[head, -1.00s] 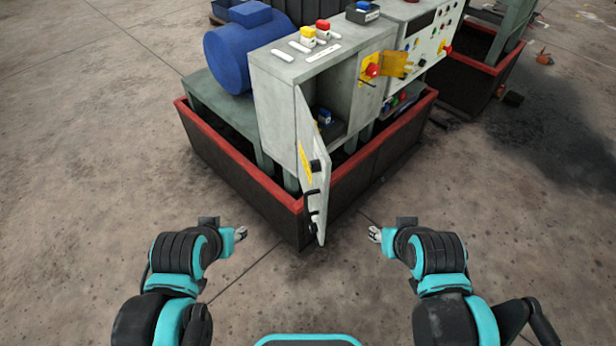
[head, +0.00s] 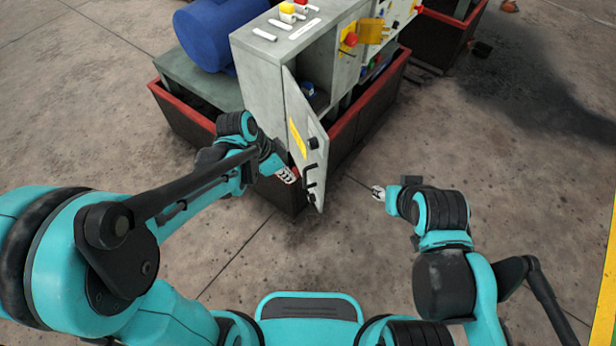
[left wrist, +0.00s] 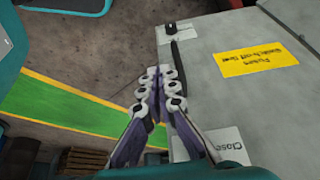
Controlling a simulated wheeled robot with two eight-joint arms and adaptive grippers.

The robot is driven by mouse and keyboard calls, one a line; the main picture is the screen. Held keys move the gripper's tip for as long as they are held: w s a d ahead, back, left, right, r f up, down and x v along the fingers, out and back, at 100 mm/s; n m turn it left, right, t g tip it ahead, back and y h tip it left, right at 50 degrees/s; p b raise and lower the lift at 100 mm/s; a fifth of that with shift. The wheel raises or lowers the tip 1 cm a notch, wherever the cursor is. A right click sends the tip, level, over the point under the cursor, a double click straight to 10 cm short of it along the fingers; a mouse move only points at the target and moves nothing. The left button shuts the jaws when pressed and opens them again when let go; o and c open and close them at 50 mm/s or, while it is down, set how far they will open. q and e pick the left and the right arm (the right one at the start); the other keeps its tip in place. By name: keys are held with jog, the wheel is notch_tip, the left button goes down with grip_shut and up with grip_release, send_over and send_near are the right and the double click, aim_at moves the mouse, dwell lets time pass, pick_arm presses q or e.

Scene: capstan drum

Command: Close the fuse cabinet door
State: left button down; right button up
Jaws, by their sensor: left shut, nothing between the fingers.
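The fuse cabinet (head: 300,60) is a grey box, and its door (head: 303,140) stands open towards me, with a yellow label, black knobs and a black handle (head: 310,178). A small blue item (head: 308,89) shows inside. My left gripper (head: 290,174) is shut and empty beside the lower part of the door; contact cannot be told. In the left wrist view the shut fingers (left wrist: 160,75) lie close to the edge of the grey door panel (left wrist: 240,90), near a black handle (left wrist: 178,58). My right gripper (head: 377,192) is out to the right, clear of the door; its jaw state is unclear.
A red-rimmed dark tray (head: 345,125) surrounds the cabinet's base. A blue motor (head: 222,32) stands behind left. A red knob with a yellow plate (head: 350,39) is on the panel right of the opening. Concrete floor (head: 440,150) is clear on the right.

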pick_arm(q)
jog(key=b, duration=0.4)
send_near(314, 183)
jog(key=s+f, duration=0.3)
jog(key=s, duration=0.1)
jog(key=w+d, duration=0.1)
jog(key=w+d+b, duration=0.1)
jog(key=d, duration=0.1)
jog(key=shift+f, duration=0.2)
jog(key=shift+d, duration=0.1)
